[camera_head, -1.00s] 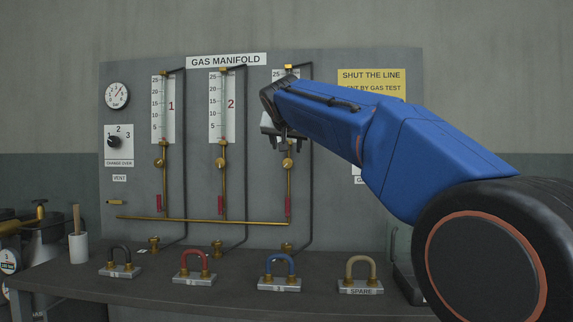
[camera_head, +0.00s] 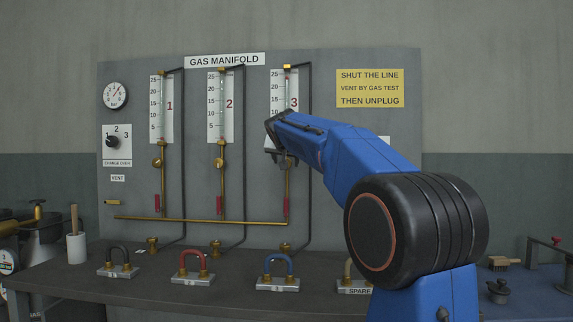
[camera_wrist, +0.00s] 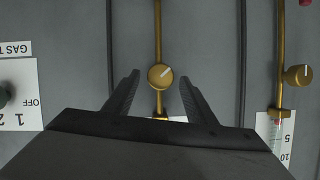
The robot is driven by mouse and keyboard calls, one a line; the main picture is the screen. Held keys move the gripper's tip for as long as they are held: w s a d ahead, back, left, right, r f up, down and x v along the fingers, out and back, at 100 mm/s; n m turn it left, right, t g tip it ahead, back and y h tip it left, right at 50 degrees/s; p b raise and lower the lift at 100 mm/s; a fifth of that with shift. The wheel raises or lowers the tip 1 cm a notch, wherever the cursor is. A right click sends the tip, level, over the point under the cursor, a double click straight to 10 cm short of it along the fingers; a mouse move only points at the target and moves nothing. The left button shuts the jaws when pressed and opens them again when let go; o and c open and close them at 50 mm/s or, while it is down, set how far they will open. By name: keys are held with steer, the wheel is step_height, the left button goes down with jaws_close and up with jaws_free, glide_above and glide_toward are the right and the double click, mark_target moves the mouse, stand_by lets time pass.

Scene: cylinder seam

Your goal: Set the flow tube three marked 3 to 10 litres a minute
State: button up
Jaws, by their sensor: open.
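Flow tube three (camera_head: 277,108) is the rightmost scale on the gas manifold, marked 3. A small red mark shows high in its tube, near 25; my arm hides the lower scale. My gripper (camera_head: 284,161) is just below this scale, in front of its brass pipe. In the wrist view, which is upside down, my gripper (camera_wrist: 160,82) is open and empty. The brass knob of tube three (camera_wrist: 160,77) shows between the fingers, with a pale slanted pointer line. I cannot tell whether the fingers touch it.
Tube two's knob (camera_wrist: 298,75) is to the right in the wrist view, and a GAS TEST switch plate (camera_wrist: 20,95) to the left. Dark hoses run either side of tube three's pipe. Padlock-shaped blocks, including a blue one (camera_head: 278,284), stand on the bench below.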

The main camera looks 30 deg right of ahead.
steer(key=shift+x, duration=1.4)
steer(key=c, duration=1.1)
steer(key=shift+o, duration=0.3)
